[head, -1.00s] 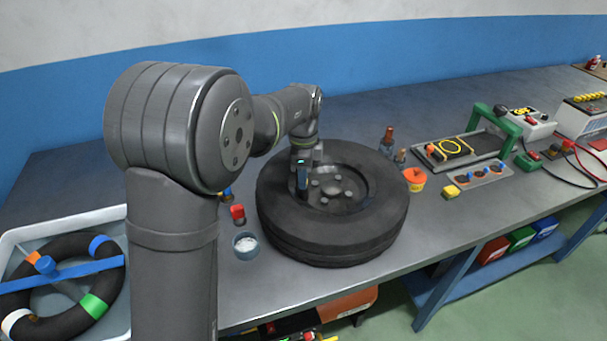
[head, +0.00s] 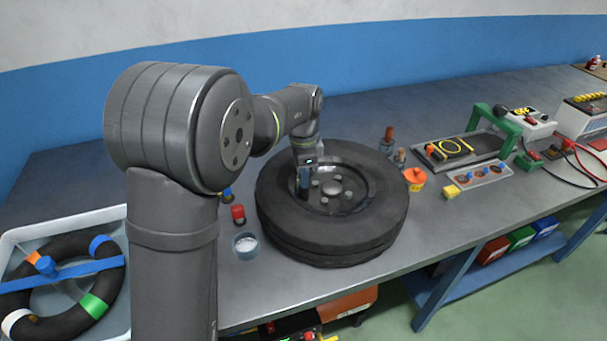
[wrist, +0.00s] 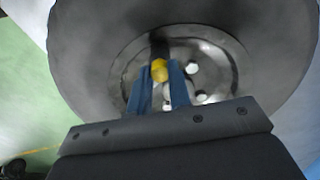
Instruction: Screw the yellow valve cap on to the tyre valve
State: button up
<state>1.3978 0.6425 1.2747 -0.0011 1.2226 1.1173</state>
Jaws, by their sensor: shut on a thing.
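The tyre (head: 330,235) lies flat on the bench with its wheel hub (head: 345,186) facing up. My gripper (head: 304,192) points down over the left part of the hub. In the wrist view my gripper (wrist: 160,82) has its two blue fingers shut on the yellow valve cap (wrist: 159,70), which shows between the fingertips. The tyre (wrist: 275,50) and the hub (wrist: 215,50) lie below it. A dark stem-like shape, perhaps the valve, lies just beyond the cap; I cannot tell whether the cap touches it. In the head view the cap is hidden.
A small cup (head: 246,246) and a red item (head: 238,214) stand left of the tyre. An orange tub (head: 414,179) and bottles (head: 388,138) stand close to its right. A tray (head: 62,285) with an inner tube sits at the far left.

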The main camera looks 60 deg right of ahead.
jog(key=m, duration=1.2)
jog(key=shift+m, duration=0.4)
jog(key=m, duration=0.5)
jog(key=o, duration=0.5)
jog(key=shift+o, duration=0.2)
